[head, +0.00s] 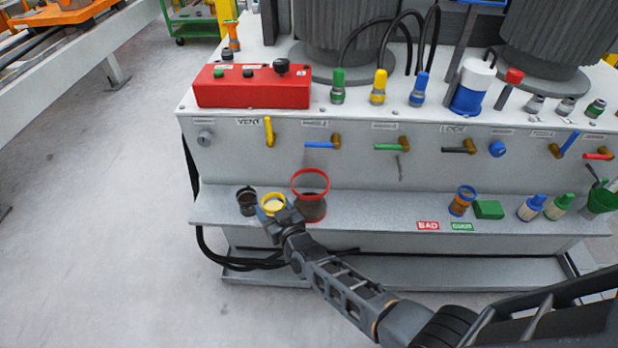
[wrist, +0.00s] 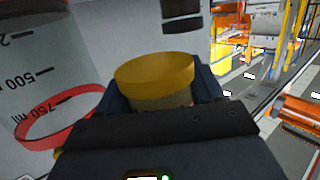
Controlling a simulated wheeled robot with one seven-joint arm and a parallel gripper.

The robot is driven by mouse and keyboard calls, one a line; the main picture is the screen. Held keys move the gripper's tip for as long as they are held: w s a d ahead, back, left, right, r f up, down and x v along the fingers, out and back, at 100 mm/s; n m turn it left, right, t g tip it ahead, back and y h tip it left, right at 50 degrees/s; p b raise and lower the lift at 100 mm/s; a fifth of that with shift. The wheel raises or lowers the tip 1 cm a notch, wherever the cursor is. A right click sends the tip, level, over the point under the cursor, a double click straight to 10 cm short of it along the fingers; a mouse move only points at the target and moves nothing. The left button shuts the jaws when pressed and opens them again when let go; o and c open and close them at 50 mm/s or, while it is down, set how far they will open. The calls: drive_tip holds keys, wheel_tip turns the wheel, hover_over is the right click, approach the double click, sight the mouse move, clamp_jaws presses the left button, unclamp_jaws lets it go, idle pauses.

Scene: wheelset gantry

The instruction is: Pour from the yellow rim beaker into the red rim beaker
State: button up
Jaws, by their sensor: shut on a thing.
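The yellow rim beaker (head: 273,199) is at the shelf, with pale contents showing inside its rim. My gripper (head: 277,212) is shut on it from the front. In the wrist view the yellow rim (wrist: 155,72) sits between the dark jaws (wrist: 160,98), which hide much of the beaker. I cannot tell whether its base touches the shelf. The red rim beaker (head: 311,207) is larger and clear, and stands upright on the shelf just to the right. In the wrist view its wall (wrist: 45,75) shows volume marks at the left. I see no clear contents in it.
A dark cup (head: 247,203) stands just left of the yellow rim beaker. The shelf (head: 370,208) is bare right of the red rim beaker, up to the red and green labels. An orange-filled, blue-rimmed beaker (head: 462,202) stands further right. Valve handles (head: 322,145) project above the shelf.

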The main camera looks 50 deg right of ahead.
sight(275, 198)
drive_tip(key=shift+d, duration=0.15)
drive_tip(key=shift+s+d+r+m+b, duration=0.15)
drive_tip(key=shift+d+m+b, duration=0.25)
drive_tip(key=shift+m+b, duration=0.5)
drive_tip(key=r, duration=0.1)
drive_tip(key=r+p, duration=0.1)
drive_tip(key=r, duration=0.1)
drive_tip(key=shift+d+r+m+y, duration=0.15)
drive_tip(key=shift+d+m+y, duration=0.05)
drive_tip(key=shift+m+y, duration=0.1)
drive_tip(key=shift+b, duration=0.55)
drive_tip(key=r, duration=0.2)
drive_tip(key=r+m+b, duration=0.1)
drive_tip(key=shift+d+r+b, duration=0.2)
drive_tip(key=shift+r+b, duration=0.1)
drive_tip(key=shift+r, duration=0.05)
drive_tip(key=d+r+m+y+b, duration=0.1)
drive_tip(key=d+m+b, duration=0.1)
drive_tip(key=b, duration=0.1)
drive_tip(key=shift+s+r, duration=0.1)
drive_tip(key=shift+d+r+m+b, duration=0.1)
drive_tip(key=shift+d+m+b, duration=0.05)
drive_tip(key=shift+m+b, duration=0.2)
